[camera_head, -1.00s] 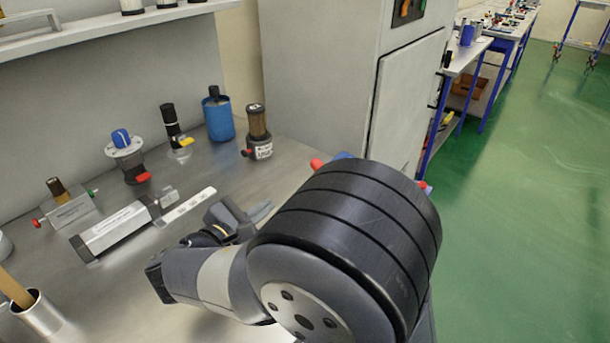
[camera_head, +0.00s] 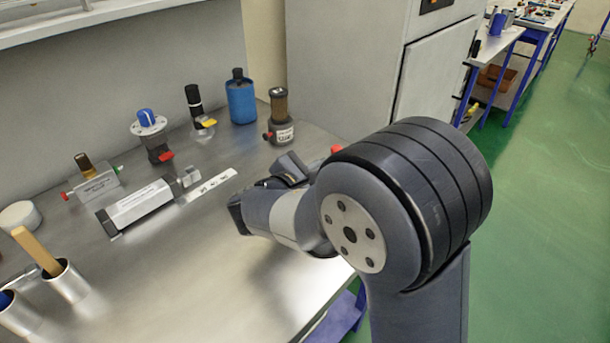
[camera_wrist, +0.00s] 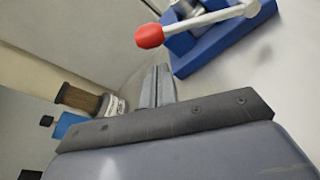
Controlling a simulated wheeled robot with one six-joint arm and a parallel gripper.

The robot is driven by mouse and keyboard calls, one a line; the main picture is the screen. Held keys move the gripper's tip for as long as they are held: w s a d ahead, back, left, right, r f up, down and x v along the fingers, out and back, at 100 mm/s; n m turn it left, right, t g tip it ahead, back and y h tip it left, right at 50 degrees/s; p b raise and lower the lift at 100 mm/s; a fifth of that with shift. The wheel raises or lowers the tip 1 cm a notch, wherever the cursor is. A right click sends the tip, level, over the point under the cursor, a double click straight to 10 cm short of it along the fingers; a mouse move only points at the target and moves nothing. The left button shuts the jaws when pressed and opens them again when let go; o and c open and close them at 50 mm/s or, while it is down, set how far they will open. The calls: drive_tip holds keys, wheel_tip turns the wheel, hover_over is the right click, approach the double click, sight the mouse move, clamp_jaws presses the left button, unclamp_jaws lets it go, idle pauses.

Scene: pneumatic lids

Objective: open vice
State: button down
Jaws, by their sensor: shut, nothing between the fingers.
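The blue vice (camera_wrist: 222,38) shows in the upper right of the wrist view, with a pale metal handle bar (camera_wrist: 195,22) that ends in a red knob (camera_wrist: 149,36). In the head view a red knob (camera_head: 336,149) shows just behind my arm; the rest of the vice is hidden there. My gripper (camera_wrist: 157,88) is shut and empty, its fingers to the left of the vice and apart from it, below the red knob in the picture. In the head view my gripper (camera_head: 292,163) is over the bench, partly covered by my own arm.
The steel bench (camera_head: 225,265) is bare in front. A pneumatic cylinder (camera_head: 138,204), a gauge unit (camera_head: 150,125), a blue bottle (camera_head: 241,100) and a brown-topped filter (camera_head: 280,110) stand behind. Metal cups (camera_head: 66,282) are at left; a grey cabinet (camera_head: 350,60) stands at the back.

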drive_tip(key=shift+w+d+r, duration=0.1)
drive_tip(key=shift+d+r, duration=0.3)
drive_tip(key=shift+r, duration=0.05)
drive_tip(key=shift+r+b, duration=0.1)
drive_tip(key=shift+b, duration=0.25)
drive_tip(key=shift+d+r+m, duration=0.1)
drive_tip(key=shift+r+m, duration=0.1)
drive_tip(key=shift+m, duration=0.1)
drive_tip(key=shift+r+b, duration=0.15)
drive_tip(key=shift+b, duration=0.4)
drive_tip(key=shift+s+d+r+m+b, duration=0.25)
drive_tip(key=shift+m+b, duration=0.25)
drive_tip(key=shift+b, duration=0.2)
drive_tip(key=s+d+r+m+t+b, duration=0.2)
drive_tip(key=s+d+r+m+b, duration=0.2)
drive_tip(key=m+b, duration=0.5)
drive_tip(key=d+r+b, duration=0.1)
drive_tip(key=d+b, duration=0.1)
drive_tip(key=b, duration=0.6)
drive_tip(key=shift+s+r+t+y, duration=0.15)
drive_tip(key=shift+s+t+y, duration=0.15)
drive_tip(key=shift+s+t, duration=0.1)
drive_tip(key=shift+r, duration=0.1)
